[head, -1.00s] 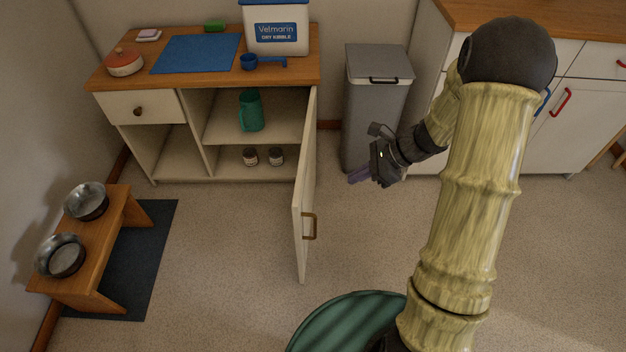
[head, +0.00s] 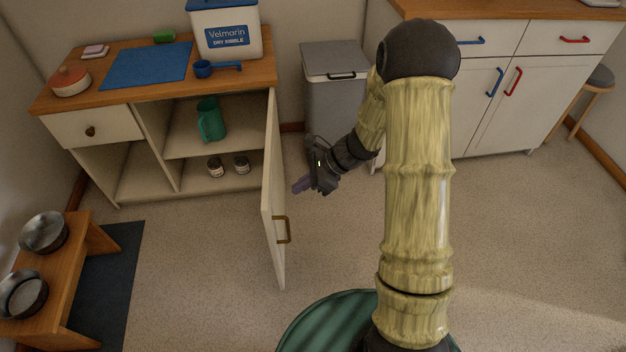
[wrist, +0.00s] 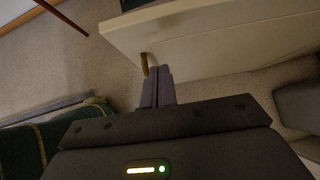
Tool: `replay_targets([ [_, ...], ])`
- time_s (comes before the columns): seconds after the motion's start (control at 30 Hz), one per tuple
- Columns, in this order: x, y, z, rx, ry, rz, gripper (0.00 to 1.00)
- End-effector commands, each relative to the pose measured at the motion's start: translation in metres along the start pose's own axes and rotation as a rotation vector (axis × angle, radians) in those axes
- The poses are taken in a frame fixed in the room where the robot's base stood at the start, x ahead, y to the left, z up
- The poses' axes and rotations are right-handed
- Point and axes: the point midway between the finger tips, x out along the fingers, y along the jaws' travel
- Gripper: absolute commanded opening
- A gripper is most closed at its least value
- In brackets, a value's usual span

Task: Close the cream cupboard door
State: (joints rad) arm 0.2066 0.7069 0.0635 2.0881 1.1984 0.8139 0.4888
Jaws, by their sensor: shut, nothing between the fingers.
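The cream cupboard door (head: 272,196) stands wide open, swung out toward me from the right side of the cream cupboard (head: 176,166). Its brass handle (head: 284,230) is on the side of the door facing right, near the free edge. My gripper (head: 298,188) is to the right of the door, close to its outer face, with fingers shut and empty. In the wrist view the door (wrist: 210,45) spans the top, and the handle (wrist: 145,64) shows just beyond my fingertips (wrist: 157,72). I cannot tell whether the fingers touch the door.
A green jug (head: 210,120) and two small jars stand inside the cupboard. A grey bin (head: 333,95) stands behind my gripper, beside the cupboard. A wooden bowl stand (head: 50,300) is at the left. The floor left of the door is clear.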

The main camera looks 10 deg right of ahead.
Motion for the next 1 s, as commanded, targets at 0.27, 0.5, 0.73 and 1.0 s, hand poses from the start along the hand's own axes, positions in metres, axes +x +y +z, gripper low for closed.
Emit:
replay_targets([
  [0.27, 0.039, 0.0, 0.019, -0.003, 0.0, 0.0, 0.0],
  [0.5, 0.046, 0.0, 0.029, 0.0, 0.0, -0.001, 0.0],
  [0.73, 0.045, 0.0, 0.029, 0.0, 0.0, -0.001, 0.0],
  [1.0, 0.052, 0.0, 0.033, 0.02, 0.0, -0.02, 0.0],
])
